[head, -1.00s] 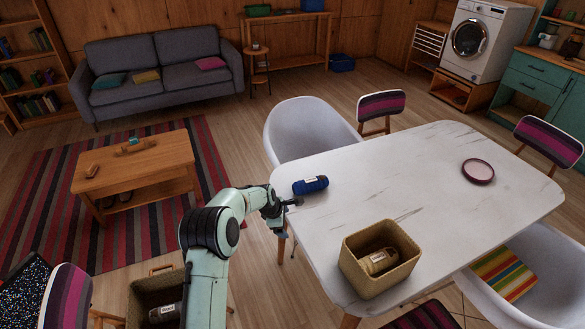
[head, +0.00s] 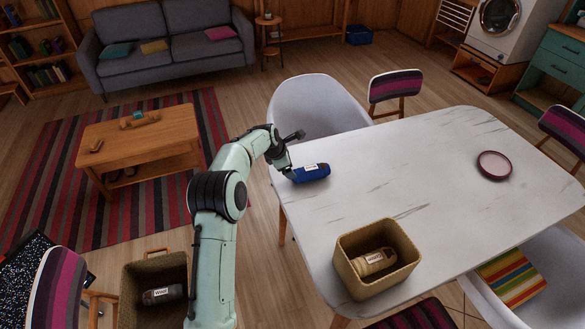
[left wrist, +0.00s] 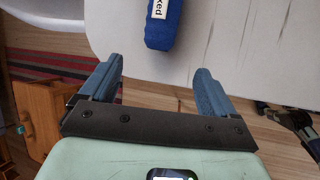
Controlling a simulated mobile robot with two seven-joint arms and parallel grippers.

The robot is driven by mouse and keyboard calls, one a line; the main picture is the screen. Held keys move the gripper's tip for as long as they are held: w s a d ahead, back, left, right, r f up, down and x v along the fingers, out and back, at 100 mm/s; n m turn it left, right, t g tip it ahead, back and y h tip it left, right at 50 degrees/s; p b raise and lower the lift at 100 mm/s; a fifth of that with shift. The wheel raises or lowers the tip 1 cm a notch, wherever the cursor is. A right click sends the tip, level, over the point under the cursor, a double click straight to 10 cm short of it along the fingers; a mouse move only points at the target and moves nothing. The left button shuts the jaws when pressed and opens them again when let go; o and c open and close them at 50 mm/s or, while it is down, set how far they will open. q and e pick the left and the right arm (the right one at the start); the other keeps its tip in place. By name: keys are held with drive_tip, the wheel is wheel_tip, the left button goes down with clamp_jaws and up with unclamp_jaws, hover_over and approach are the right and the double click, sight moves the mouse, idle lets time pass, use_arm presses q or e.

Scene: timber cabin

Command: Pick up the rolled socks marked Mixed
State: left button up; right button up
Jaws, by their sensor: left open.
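The rolled blue socks (head: 311,173) lie on the white table (head: 420,190) near its left edge, with a white label. In the left wrist view the socks (left wrist: 165,24) lie ahead of the fingertips, and their label is partly cut off, showing "xed". My left gripper (head: 292,155) is at the left end of the socks in the head view. In the left wrist view the left gripper (left wrist: 158,78) is open with nothing between its fingers, and the socks are beyond them.
A woven basket (head: 350,285) on the table holds a beige labelled roll (head: 374,262). A floor basket (head: 135,275) holds a dark grey labelled roll (head: 163,294). A dark-red-rimmed dish (head: 494,166) is at the table's right. A white chair (head: 318,105) stands behind the socks. The table's middle is clear.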

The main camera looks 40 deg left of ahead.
sight(297, 173)
use_arm(q)
drive_tip(key=p+x, duration=0.2)
drive_tip(key=x, duration=0.8)
drive_tip(key=shift+w+f, duration=0.1)
drive_tip(key=shift+w, duration=0.2)
drive_tip(key=shift+p+x, duration=0.35)
drive_tip(key=shift+x, duration=0.55)
drive_tip(key=shift+s, duration=0.1)
use_arm(e)
drive_tip(key=w+r, duration=0.3)
drive_tip(key=shift+w+r, duration=0.3)
drive_tip(key=shift+r, duration=0.05)
use_arm(q)
drive_tip(key=c, duration=1.2)
